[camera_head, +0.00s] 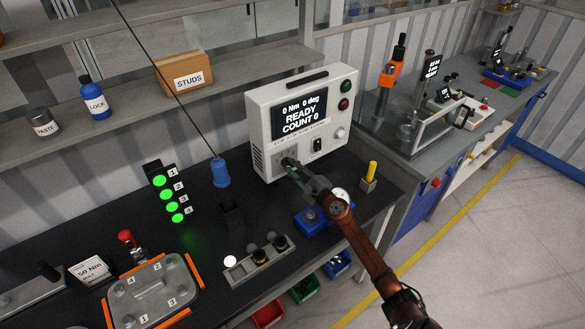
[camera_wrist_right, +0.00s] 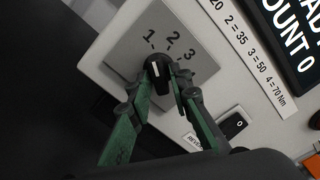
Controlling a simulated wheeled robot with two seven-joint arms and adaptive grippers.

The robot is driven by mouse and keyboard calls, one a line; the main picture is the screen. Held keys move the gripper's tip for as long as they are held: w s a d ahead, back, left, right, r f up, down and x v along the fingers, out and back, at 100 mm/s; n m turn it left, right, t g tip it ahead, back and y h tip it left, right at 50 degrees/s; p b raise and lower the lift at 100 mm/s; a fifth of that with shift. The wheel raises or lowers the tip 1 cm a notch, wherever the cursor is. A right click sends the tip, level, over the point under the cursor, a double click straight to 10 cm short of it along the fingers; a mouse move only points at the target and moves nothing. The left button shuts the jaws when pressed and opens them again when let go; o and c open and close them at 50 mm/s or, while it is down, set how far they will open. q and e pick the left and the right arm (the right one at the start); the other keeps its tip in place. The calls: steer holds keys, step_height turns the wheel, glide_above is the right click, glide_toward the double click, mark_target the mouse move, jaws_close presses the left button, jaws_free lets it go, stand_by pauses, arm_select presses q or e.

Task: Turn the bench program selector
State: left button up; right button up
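The bench program selector is a black knob (camera_wrist_right: 160,76) with a white pointer mark, on a grey plate (camera_wrist_right: 127,45) marked 1, 2, 3 and more. Its mark appears to point toward 1. In the head view the plate is on the lower left front of the white controller box (camera_head: 290,103), whose screen reads READY, COUNT 0. My right gripper (camera_head: 290,165) reaches the knob from the lower right. In the wrist view its green fingers (camera_wrist_right: 166,80) sit close on both sides of the knob and appear closed on it. My left gripper is not in view.
A black rocker switch (camera_wrist_right: 233,126) is just right of the fingers. A blue hanging tool (camera_head: 220,173), a black holder (camera_head: 231,214), a blue-based device (camera_head: 312,219) and a yellow-topped post (camera_head: 370,175) stand near the box. The dark bench top left of the box is partly clear.

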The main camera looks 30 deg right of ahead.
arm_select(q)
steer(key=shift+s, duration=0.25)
arm_select(e)
jaws_close()
steer(key=shift+m, duration=0.3)
steer(key=m, duration=0.6)
steer(key=shift+a+f+p, duration=0.1)
steer(key=shift+a+p, duration=0.05)
steer(key=shift+p, duration=0.15)
steer(key=m, duration=0.4)
steer(key=shift+a+m+p, duration=0.1)
steer(key=shift+m+p, duration=0.2)
steer(key=shift+m, duration=0.1)
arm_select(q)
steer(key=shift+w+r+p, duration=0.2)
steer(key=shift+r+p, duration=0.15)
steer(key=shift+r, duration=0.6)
arm_select(e)
steer(key=m, duration=0.4)
steer(key=shift+m, duration=0.4)
steer(key=shift+o, duration=1.8)
jaws_free()
